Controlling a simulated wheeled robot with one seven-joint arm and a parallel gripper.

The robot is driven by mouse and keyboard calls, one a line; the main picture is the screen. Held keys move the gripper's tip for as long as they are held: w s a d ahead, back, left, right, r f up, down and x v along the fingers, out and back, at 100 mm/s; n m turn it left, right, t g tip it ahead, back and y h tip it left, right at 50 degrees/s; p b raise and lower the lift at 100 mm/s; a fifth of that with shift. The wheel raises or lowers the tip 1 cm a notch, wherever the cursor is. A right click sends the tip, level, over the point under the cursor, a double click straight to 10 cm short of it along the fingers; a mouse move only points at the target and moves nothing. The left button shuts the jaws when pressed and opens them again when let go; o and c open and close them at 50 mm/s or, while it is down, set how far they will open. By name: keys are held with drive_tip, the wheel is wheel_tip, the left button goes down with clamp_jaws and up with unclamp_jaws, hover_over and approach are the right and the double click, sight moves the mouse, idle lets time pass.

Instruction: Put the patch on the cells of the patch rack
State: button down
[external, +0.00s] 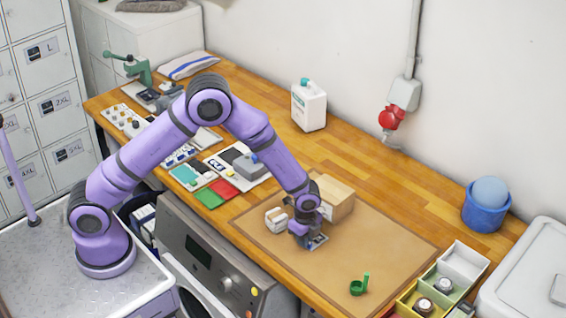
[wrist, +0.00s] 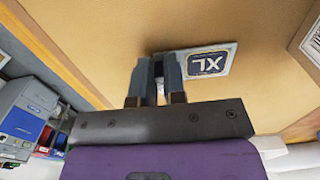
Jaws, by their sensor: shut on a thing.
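The patch (wrist: 207,64) is a flat white-edged piece with a dark blue field marked XL. It also shows under my gripper in the external view (external: 319,242). My gripper (wrist: 160,62) is shut on the patch's near edge, low over the brown mat; I cannot tell whether the patch touches the mat. My gripper (external: 306,236) also shows in the external view, pointing down. The patch rack is hard to make out; a small white panel with teal and dark pieces (external: 190,174) lies left of the mat, and may be it.
The brown mat (external: 385,240) has a cardboard box (external: 335,197) and a small white item (external: 276,219) close to my gripper. A green ring-shaped item (external: 358,286) lies at the mat's front right. Divided trays (external: 462,262) stand at right. Green and red pieces (external: 222,187) lie left.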

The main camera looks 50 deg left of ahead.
drive_tip(key=c, duration=1.2)
unclamp_jaws()
wheel_tip(320, 180, up, 11)
drive_tip(key=s+a+r+n+t, duration=0.15)
drive_tip(key=a+r+n, duration=0.25)
drive_tip(key=a+r, duration=0.85)
drive_tip(key=s+a+r+n+t, duration=0.2)
drive_tip(key=s+a+r+n, duration=0.7)
drive_tip(key=s+a+r, duration=0.7)
drive_tip(key=s+a+n, duration=0.1)
drive_tip(key=s, duration=0.3)
drive_tip(key=s+a+n+t, duration=0.1)
drive_tip(key=s+a+n, duration=0.1)
drive_tip(key=s, duration=0.2)
drive_tip(key=s+a+f+n, duration=0.1)
drive_tip(key=s+a, duration=0.1)
drive_tip(key=s, duration=0.2)
drive_tip(key=shift+s+a+n+t, duration=0.1)
drive_tip(key=shift+s+n+t, duration=0.15)
drive_tip(key=shift+n+t, duration=0.1)
drive_tip(key=o, duration=0.5)
drive_tip(key=shift+s+a+f, duration=0.1)
drive_tip(key=shift+s, duration=0.2)
